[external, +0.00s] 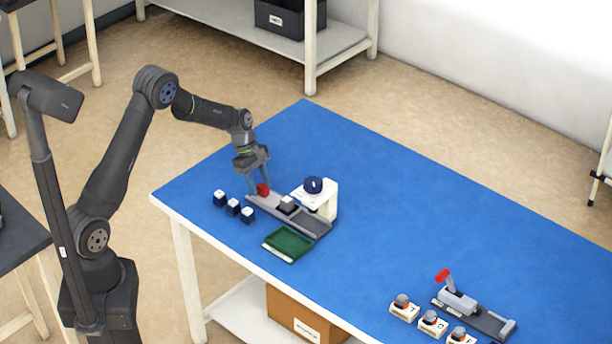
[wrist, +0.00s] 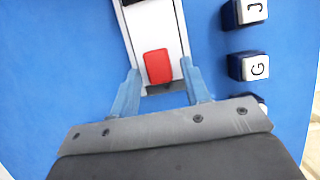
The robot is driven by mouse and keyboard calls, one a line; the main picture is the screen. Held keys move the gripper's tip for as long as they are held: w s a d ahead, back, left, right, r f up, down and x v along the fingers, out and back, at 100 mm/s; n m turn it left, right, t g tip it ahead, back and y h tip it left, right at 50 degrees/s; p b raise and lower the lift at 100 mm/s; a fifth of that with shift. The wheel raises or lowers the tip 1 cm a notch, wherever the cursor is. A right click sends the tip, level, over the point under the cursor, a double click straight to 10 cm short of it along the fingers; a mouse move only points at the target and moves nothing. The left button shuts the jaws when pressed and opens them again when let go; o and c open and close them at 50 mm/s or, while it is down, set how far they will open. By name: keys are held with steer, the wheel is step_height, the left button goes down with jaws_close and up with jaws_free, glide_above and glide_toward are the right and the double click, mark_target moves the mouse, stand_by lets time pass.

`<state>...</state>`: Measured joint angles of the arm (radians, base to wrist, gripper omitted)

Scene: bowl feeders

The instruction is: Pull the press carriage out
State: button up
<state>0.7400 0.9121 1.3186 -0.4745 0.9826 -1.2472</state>
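The press has a white frame (external: 331,202) with a dark blue knob (external: 313,184) on top, over a grey rail (external: 316,224). The press carriage (external: 266,203) is a pale plate on this rail, sticking out on the left, with a red handle (external: 263,189) at its outer end and a dark block with a light top (external: 287,204) further in. The red handle (wrist: 158,66) also shows in the wrist view. My gripper (external: 259,186) points down at the handle. Its fingers are open, one on each side of the handle, with visible gaps in the wrist view (wrist: 158,70).
Several dark blue blocks with white tops (external: 233,206) stand left of the rail; two show letters J (wrist: 246,12) and G (wrist: 250,66). A green tray (external: 288,244) lies in front. A second fixture with a red lever (external: 444,275) stands front right. The table's middle is clear.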

steer(key=shift+s+d, duration=0.15)
steer(key=shift+r, duration=0.5)
steer(key=v, duration=1.6)
steer(key=shift+w+a+r, duration=0.2)
steer(key=x, duration=1.7)
steer(key=shift+s+d+f, duration=0.15)
steer(key=shift+f, duration=0.1)
